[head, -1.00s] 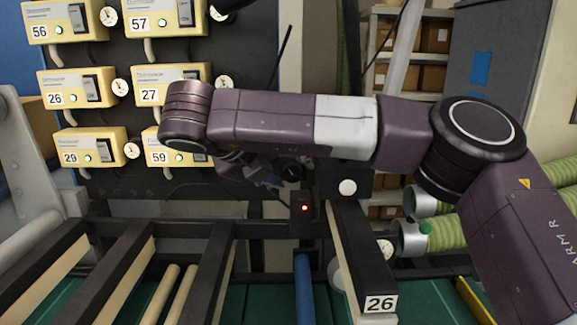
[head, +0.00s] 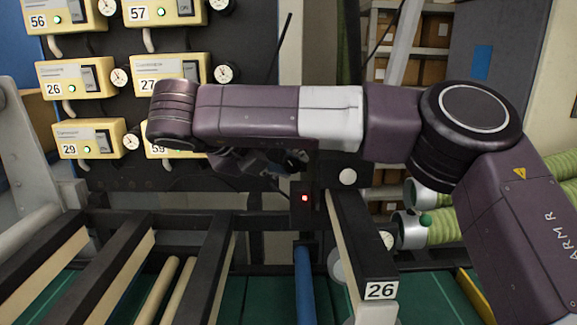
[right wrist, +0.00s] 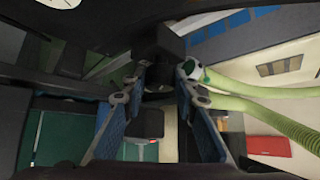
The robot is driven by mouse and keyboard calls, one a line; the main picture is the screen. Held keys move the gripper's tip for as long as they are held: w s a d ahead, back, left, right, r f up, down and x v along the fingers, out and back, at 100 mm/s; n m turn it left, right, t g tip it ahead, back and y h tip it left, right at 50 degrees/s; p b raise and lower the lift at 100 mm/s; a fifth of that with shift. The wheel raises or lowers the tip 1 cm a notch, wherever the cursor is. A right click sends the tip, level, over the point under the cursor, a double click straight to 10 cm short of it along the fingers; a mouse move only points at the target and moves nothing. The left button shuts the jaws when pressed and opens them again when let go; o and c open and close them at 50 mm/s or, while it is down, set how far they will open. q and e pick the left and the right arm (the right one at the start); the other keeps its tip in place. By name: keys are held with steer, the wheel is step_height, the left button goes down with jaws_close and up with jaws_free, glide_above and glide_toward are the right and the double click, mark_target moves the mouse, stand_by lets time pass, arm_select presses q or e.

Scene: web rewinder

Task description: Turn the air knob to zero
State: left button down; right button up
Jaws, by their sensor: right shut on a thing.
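The air knob (head: 297,160) is a small dark knob on the black panel behind the frame, right of the numbered boxes. My right gripper (head: 284,163) reaches it from the left, below my forearm, which hides part of it. In the right wrist view, the blue-padded fingers of my right gripper (right wrist: 157,82) close in from both sides on the dark knob (right wrist: 157,88), which sits between their tips. The knob's pointer and any scale cannot be read. My left gripper is not in view.
Numbered yellow boxes (head: 75,79) with small gauges fill the panel at left. A red-lit black switch box (head: 304,198) sits just below the gripper. A black beam marked 26 (head: 362,250) and green hoses (head: 455,230) lie to the right.

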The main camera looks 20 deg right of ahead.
steer(key=h+b, duration=0.1)
steer(key=n+h+b, duration=0.1)
steer(key=h+b, duration=0.1)
steer(key=shift+a+f+n, duration=0.15)
steer(key=shift+f+n, duration=0.1)
steer(key=shift+n, duration=0.05)
steer(key=shift+n+h+b, duration=0.7)
steer(key=shift+h+b, duration=0.1)
steer(key=shift+b, duration=0.15)
steer(key=o, duration=1.1)
steer(key=shift+o, duration=0.2)
